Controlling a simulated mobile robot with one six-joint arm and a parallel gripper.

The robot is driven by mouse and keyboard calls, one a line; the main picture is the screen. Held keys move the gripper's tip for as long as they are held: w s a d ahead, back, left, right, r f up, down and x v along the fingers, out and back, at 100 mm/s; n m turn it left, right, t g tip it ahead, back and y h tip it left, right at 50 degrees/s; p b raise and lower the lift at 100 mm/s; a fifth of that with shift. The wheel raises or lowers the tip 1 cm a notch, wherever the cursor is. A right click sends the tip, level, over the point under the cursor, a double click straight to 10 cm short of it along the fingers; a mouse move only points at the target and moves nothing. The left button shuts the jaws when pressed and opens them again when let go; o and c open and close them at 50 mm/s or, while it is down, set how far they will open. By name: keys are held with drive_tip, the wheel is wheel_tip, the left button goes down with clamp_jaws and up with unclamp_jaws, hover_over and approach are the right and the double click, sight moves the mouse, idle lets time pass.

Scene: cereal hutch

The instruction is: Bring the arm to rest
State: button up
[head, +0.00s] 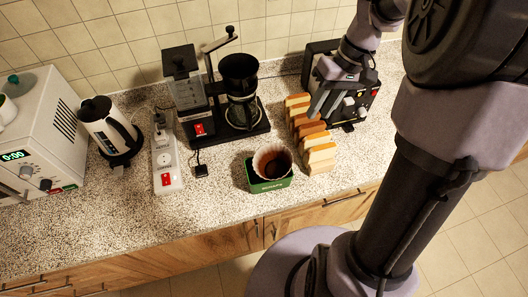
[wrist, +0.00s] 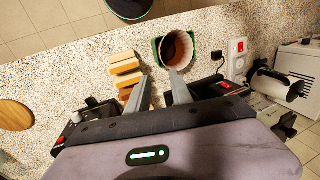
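My gripper (head: 319,103) hangs over the counter at the right in the head view, near the row of bread slices (head: 312,142). In the wrist view its two grey fingers (wrist: 160,76) stand apart with a clear gap between them, so it is open and empty. The bread slices (wrist: 124,70) show beyond the left finger. A green box holding a paper filter with brown coffee in it (head: 271,167) stands at the counter's front; it shows beyond the right finger in the wrist view (wrist: 176,48).
A black coffee maker (head: 183,90) with a glass carafe, a white power strip (head: 165,165), a white kettle (head: 108,125) and a white oven (head: 40,130) stand to the left. A black machine (head: 362,100) stands behind my gripper. The left front counter is clear.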

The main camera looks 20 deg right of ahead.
drive_tip(key=s+a+f+m+t+h+b, duration=0.1)
drive_tip(key=s+a+f+m+t+b, duration=0.3)
drive_tip(key=s+a+b, duration=0.9)
drive_tip(key=a+f+t+b, duration=0.1)
drive_tip(key=a+f+b, duration=0.1)
drive_tip(key=a+f, duration=0.1)
drive_tip(key=shift+s+a+f+t, duration=0.15)
drive_tip(key=shift+s+f+t, duration=0.1)
drive_tip(key=shift+f+t, duration=0.15)
